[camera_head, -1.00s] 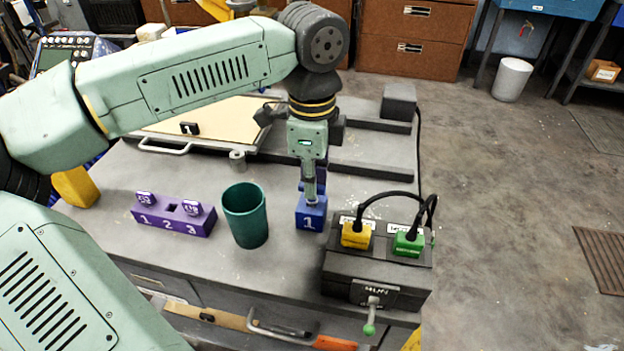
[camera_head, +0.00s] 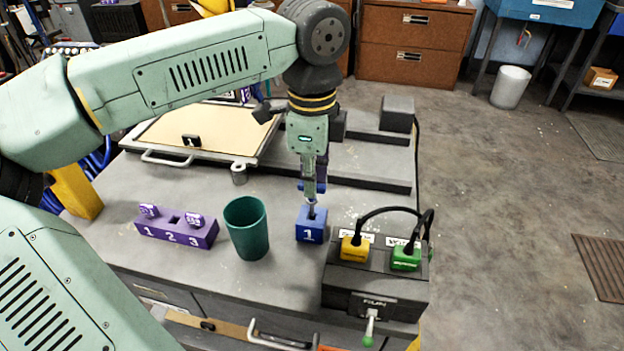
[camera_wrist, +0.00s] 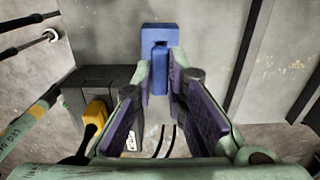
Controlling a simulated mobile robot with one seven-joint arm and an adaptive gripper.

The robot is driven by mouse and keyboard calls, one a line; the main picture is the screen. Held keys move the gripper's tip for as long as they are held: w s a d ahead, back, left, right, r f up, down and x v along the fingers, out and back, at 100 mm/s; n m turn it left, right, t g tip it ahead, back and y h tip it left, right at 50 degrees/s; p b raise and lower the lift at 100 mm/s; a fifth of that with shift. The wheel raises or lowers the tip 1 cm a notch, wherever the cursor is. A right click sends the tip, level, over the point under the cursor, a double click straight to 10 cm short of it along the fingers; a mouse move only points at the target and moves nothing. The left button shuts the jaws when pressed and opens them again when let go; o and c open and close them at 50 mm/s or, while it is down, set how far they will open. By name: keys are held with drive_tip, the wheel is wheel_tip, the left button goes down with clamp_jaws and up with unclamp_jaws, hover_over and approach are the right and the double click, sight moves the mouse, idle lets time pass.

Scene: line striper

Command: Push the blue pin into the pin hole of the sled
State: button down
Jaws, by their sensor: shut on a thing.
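My gripper (camera_head: 313,182) points down over a blue block (camera_head: 309,231) marked 1 and is shut on the blue pin (camera_head: 319,187). The pin's grey metal shank (camera_head: 311,210) shows below the fingers and reaches the block's top; I cannot tell whether its tip is still inside the hole. In the wrist view the blue pin (camera_wrist: 159,61) sits between the purple-padded fingers, in front of the blue block (camera_wrist: 160,36). A framed cream board (camera_head: 205,130) with a handle and a black tag marked 1 lies behind; I cannot tell whether it is the sled. No pin hole is clearly visible.
A green cup (camera_head: 246,228) stands left of the blue block. A purple block (camera_head: 177,230) marked 1, 2, 3 holds two purple pins, its middle slot empty. A black control box (camera_head: 375,280) with yellow and green plugs stands right. Dark rails (camera_head: 370,175) cross behind.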

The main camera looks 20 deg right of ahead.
drive_tip(key=shift+r+p, duration=0.7)
drive_tip(key=shift+r, duration=0.65)
drive_tip(key=shift+a, duration=0.1)
